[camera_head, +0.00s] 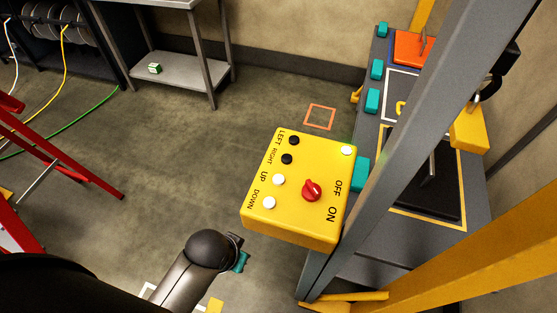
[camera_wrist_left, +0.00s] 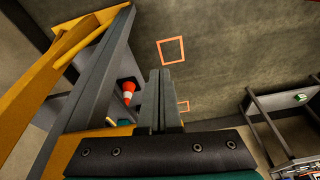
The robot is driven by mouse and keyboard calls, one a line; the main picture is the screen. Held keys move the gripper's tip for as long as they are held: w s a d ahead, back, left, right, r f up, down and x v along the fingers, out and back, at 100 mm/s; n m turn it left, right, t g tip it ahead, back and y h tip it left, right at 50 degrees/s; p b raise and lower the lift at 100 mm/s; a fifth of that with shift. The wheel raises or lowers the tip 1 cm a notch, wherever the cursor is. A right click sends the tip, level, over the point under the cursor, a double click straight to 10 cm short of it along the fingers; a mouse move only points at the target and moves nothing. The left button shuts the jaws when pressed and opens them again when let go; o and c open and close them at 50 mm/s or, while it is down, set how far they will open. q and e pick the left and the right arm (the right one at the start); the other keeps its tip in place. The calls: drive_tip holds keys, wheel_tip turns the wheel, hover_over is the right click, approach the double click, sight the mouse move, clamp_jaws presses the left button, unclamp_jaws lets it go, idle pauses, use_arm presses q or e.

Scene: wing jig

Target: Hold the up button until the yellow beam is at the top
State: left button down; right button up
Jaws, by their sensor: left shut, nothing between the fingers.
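A yellow control box (camera_head: 300,222) stands near the middle of the head view. Its UP button (camera_head: 278,180) is white and uncovered, above the white DOWN button (camera_head: 269,202). A red knob (camera_head: 312,190) sits beside the OFF and ON labels. My left gripper (camera_head: 240,262) is below and left of the box, apart from the buttons and partly hidden by its wrist. In the left wrist view its fingers (camera_wrist_left: 159,100) are shut and empty. A yellow beam (camera_head: 480,255) crosses the lower right; I cannot tell its height. My right gripper is not in view.
A grey post (camera_head: 400,150) rises just right of the box. Beyond it is a dark table (camera_head: 365,262) with teal blocks (camera_head: 372,101). A red ladder (camera_head: 62,160) stands left and a metal bench (camera_head: 165,68) at the back. Floor left of the box is clear.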

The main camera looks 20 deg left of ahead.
use_arm(q)
drive_tip(key=w+d+r+n+h+p, duration=0.1)
drive_tip(key=w+r, duration=0.1)
drive_tip(key=r, duration=0.2)
drive_tip(key=w+d+r+n+t+h+p, duration=0.1)
drive_tip(key=w+d+r, duration=0.1)
drive_tip(key=r, duration=0.3)
drive_tip(key=w+d+r+n+t+h+p, duration=0.1)
drive_tip(key=w+r, duration=0.2)
drive_tip(key=r, duration=0.2)
drive_tip(key=shift+d+r+n+p, duration=0.2)
drive_tip(key=shift+n+p, duration=0.1)
drive_tip(key=w+r+n, duration=0.1)
drive_tip(key=w+d+r+n+h, duration=0.1)
drive_tip(key=n, duration=0.1)
drive_tip(key=w+d+r+n+h, duration=0.1)
drive_tip(key=w, duration=0.1)
drive_tip(key=shift+r+p, duration=0.1)
drive_tip(key=shift+p, duration=0.25)
drive_tip(key=w+a+r+n+h, duration=0.2)
drive_tip(key=w+r+n, duration=0.3)
drive_tip(key=n, duration=0.5)
drive_tip(key=shift+a+r+p, duration=0.4)
drive_tip(key=shift+a+p, duration=0.05)
drive_tip(key=shift+a, duration=0.05)
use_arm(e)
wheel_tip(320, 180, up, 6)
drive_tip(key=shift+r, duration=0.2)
